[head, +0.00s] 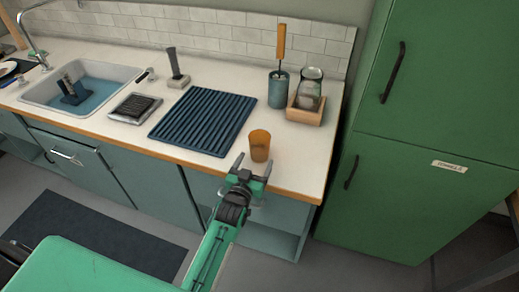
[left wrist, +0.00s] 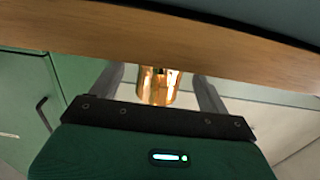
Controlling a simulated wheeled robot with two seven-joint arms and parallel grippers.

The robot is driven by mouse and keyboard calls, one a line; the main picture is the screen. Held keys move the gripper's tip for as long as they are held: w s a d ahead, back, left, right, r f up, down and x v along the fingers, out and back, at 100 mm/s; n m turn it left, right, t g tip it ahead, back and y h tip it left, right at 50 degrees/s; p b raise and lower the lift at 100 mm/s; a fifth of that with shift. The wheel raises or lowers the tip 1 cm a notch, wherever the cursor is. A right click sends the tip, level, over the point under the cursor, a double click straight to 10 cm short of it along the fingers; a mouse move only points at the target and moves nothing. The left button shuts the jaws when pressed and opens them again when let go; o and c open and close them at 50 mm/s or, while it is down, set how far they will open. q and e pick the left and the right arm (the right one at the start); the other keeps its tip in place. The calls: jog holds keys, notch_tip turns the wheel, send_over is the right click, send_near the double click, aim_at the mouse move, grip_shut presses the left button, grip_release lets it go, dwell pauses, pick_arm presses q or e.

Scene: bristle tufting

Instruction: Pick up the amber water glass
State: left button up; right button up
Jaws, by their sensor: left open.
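The amber water glass (head: 260,145) stands upright near the front edge of the counter, right of the dark ribbed drying mat. My left gripper (head: 255,164) is open at the counter's front edge, just in front of the glass, its fingers pointing toward it. In the left wrist view the glass (left wrist: 157,88) shows between the two spread fingers of my left gripper (left wrist: 156,78), with gaps on both sides. Part of the glass is hidden there by the wooden counter edge and the gripper body. My right gripper is in neither view.
The drying mat (head: 204,120) lies left of the glass. Behind the glass are a wooden tray (head: 304,116) with a clear jar (head: 310,88) and a blue-grey cup (head: 278,91) with an orange-handled brush (head: 281,42). A green fridge (head: 415,185) stands at the right. The counter around the glass is clear.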

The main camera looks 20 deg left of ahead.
aim_at(256, 155)
pick_arm(q)
jog(key=shift+w+r, duration=0.15)
jog(key=shift+w, duration=0.7)
jog(key=w, duration=0.1)
jog(key=w+p, duration=0.1)
jog(key=w, duration=0.1)
jog(key=shift+w+a+r, duration=0.15)
jog(key=shift+w+r, duration=0.05)
jog(key=shift+w, duration=0.55)
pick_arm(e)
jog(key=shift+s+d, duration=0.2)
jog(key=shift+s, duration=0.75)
pick_arm(q)
jog(key=shift+c, duration=0.5)
jog(key=c, duration=1.1)
jog(key=shift+c, duration=0.4)
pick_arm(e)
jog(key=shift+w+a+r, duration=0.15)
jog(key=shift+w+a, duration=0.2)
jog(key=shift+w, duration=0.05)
pick_arm(q)
jog(key=shift+r, duration=0.1)
